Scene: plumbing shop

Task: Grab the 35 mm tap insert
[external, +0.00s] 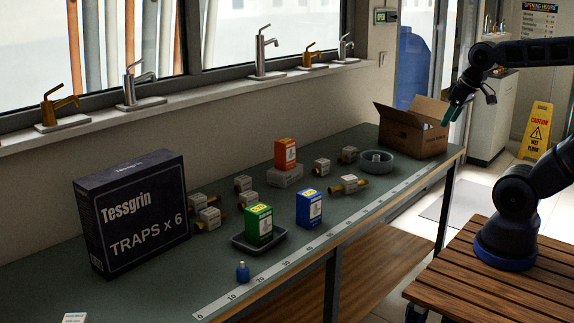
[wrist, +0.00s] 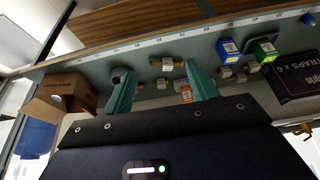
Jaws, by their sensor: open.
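Three small cartons with number labels stand on the bench: an orange one (external: 285,152) on a grey block, a green one (external: 258,222) in a black tray, and a blue one (external: 309,208) on the bench top. The numbers are too small to read, so I cannot tell which is the 35 mm insert. The wrist view shows the blue carton (wrist: 228,50), the green carton (wrist: 265,50) and part of the orange carton (wrist: 187,93). My gripper (external: 453,116) is open and empty, above the bench's far end by the cardboard box; its teal fingers show in the wrist view (wrist: 157,68).
An open cardboard box (external: 412,133) and a round grey dish (external: 376,163) are at the far end. Several brass fittings with white tags (external: 349,185) lie about the cartons.

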